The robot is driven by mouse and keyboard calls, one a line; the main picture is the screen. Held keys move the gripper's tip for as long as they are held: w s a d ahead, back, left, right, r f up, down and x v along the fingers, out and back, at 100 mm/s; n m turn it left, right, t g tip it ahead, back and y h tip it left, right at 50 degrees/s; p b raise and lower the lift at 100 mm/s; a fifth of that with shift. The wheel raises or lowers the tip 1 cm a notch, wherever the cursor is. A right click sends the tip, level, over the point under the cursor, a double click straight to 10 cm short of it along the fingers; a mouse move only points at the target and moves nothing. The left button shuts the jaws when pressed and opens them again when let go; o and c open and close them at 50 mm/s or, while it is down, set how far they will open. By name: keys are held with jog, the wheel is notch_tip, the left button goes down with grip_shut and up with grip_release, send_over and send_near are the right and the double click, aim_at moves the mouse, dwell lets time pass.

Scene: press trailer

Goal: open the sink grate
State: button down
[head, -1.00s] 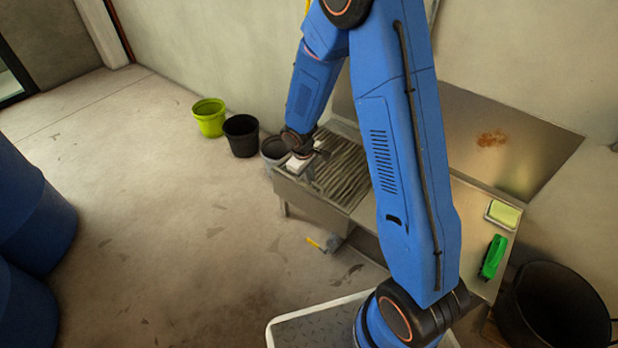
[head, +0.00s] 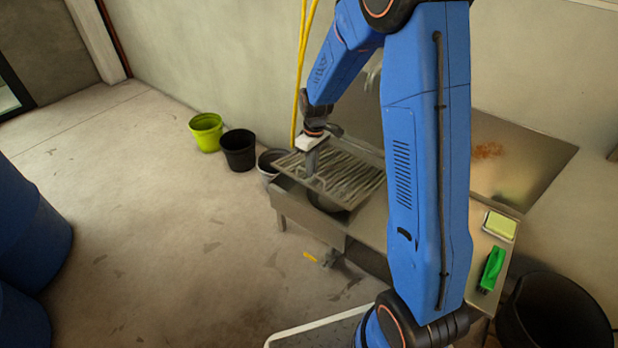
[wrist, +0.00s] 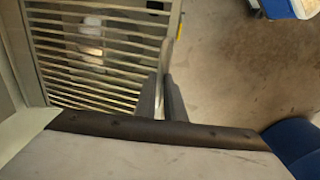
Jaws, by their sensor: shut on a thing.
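The sink grate (head: 349,176) is a slatted metal panel. In the head view it is raised at its near edge and tilted over the sink (head: 285,203), with a dark opening showing beneath it. My gripper (head: 312,174) is at the near left edge of the grate, pointing down. In the wrist view the grate (wrist: 90,45) fills the upper left, and my gripper (wrist: 162,98) is shut on its edge. My arm hides the right part of the grate in the head view.
A green brush (head: 492,269) and a soap dish (head: 499,226) lie on the counter at right. A black tub (head: 560,315) stands at lower right. Green (head: 206,132), black (head: 239,150) and grey buckets (head: 268,163) stand left of the sink. Blue barrels (head: 30,225) are at far left.

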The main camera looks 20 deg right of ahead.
jog(key=w+d+r, duration=0.6)
jog(key=d+r, duration=0.2)
jog(key=w+d+r, duration=0.5)
jog(key=d+r, duration=0.3)
jog(key=shift+w+d+r, duration=0.15)
jog(key=shift+w+d, duration=0.1)
jog(key=shift+w, duration=0.1)
jog(key=c, duration=1.8)
grip_release()
jog(key=shift+c, duration=0.2)
jog(key=shift+r, duration=0.15)
